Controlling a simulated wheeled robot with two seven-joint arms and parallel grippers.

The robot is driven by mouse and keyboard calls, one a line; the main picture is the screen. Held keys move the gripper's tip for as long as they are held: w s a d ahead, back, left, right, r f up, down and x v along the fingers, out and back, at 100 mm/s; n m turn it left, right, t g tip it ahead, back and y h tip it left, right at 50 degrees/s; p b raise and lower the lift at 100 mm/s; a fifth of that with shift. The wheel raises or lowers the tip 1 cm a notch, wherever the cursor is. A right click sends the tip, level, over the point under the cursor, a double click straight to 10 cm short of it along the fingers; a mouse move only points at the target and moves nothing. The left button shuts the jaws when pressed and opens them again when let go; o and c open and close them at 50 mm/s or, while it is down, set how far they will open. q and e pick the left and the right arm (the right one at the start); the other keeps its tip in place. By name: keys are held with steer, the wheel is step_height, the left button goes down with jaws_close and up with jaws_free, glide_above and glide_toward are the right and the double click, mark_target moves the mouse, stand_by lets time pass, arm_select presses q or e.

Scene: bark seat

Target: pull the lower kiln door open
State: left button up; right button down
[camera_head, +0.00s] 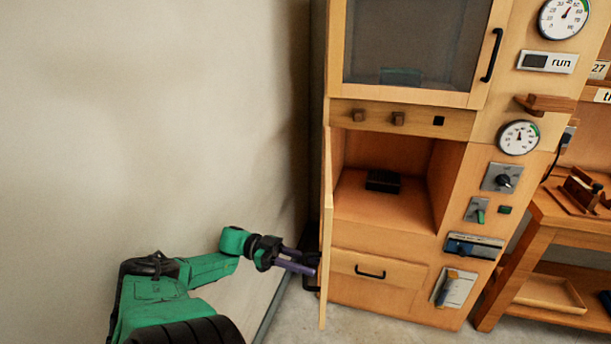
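The lower kiln door (326,225) is swung wide open to the left and shows nearly edge-on as a tall, thin wooden panel. Behind it the lower kiln chamber (385,205) is exposed, with a small dark block (383,181) on its floor. My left gripper (308,264) is at the outer, left side of the door, low down, beside a dark handle (313,284). Its purple fingers reach towards the door; whether they close on the handle is too small to tell. My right gripper is not in view.
A glazed upper door (416,45) with a black handle is shut above. A drawer (378,269) sits below the chamber. Dials and switches line the right panel. A wooden bench (565,225) stands at the right. A bare wall (150,110) closes off the left.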

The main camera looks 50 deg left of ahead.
arm_select(q)
steer(key=r+p, duration=0.2)
steer(key=r, duration=0.2)
steer(key=r+p, duration=0.2)
steer(key=r, duration=0.2)
steer(key=r+p, duration=0.3)
steer(key=r, duration=0.2)
steer(key=shift+s+d, duration=0.15)
steer(key=shift+d, duration=0.1)
step_height(320, 180, up, 7)
steer(key=p, duration=0.1)
steer(key=shift+a+p, duration=0.25)
steer(key=shift+p, duration=0.1)
steer(key=shift+w, duration=0.2)
